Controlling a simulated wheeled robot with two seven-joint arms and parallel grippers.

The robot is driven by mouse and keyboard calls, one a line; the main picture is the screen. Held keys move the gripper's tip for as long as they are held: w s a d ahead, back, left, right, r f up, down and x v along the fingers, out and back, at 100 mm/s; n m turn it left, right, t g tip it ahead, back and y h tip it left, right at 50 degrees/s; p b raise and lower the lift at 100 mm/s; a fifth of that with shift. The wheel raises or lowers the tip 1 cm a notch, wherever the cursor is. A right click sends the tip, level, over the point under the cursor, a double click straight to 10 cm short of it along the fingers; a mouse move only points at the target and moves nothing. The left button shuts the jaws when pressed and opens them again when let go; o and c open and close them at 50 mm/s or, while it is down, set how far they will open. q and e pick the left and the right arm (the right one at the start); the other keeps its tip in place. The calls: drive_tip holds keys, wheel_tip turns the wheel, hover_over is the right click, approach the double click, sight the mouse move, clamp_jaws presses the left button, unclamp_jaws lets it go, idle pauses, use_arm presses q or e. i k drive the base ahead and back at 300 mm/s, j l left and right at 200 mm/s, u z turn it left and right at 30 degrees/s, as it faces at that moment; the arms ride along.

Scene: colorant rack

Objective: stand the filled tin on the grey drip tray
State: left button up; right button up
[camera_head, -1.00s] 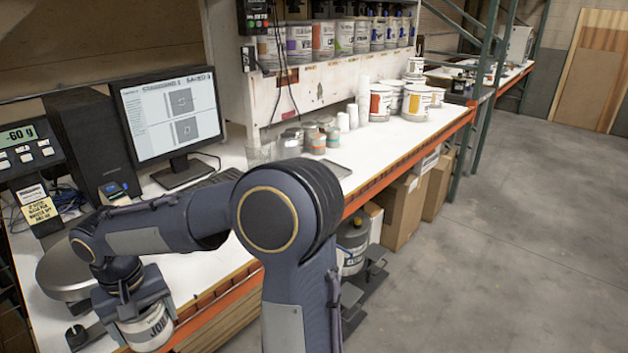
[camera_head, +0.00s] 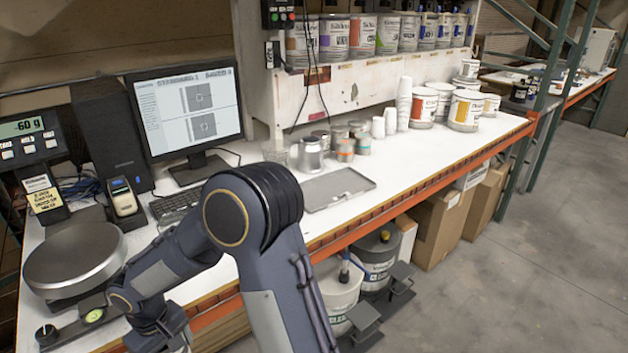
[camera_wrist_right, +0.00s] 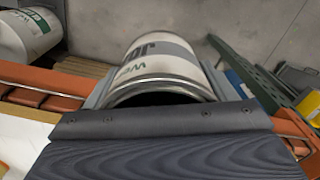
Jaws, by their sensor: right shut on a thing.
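The grey drip tray (camera_head: 338,189) lies flat on the white bench top, near its front edge and in front of some small tins. It looks empty. My right gripper (camera_wrist_right: 160,112) is shut on a white tin with a grey band and dark lettering (camera_wrist_right: 158,62), shown in the right wrist view. In the head view, my right wrist is at the bottom left, in front of the bench. The held tin is out of that view, and its contents are hidden. My left gripper is not in view.
The scale (camera_head: 75,258) stands at the bench's left with an empty plate; its display (camera_head: 28,126) reads -60 g. A monitor (camera_head: 187,110), a metal tin (camera_head: 311,155) and larger cans (camera_head: 466,110) stand farther back. Pails and boxes (camera_head: 437,225) are under the bench.

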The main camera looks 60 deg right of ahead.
sight(332, 190)
drive_tip(key=k+l, duration=0.1)
drive_tip(key=l, duration=0.3)
drive_tip(key=k+l, duration=0.15)
drive_tip(key=l, duration=0.25)
drive_tip(key=k+l+u, duration=0.1)
drive_tip(key=l, duration=0.3)
drive_tip(key=k+l, duration=0.15)
drive_tip(key=l, duration=0.25)
drive_tip(key=k+l+u, duration=0.1)
drive_tip(key=l, duration=0.3)
drive_tip(key=k+l, duration=0.15)
drive_tip(key=l, duration=0.25)
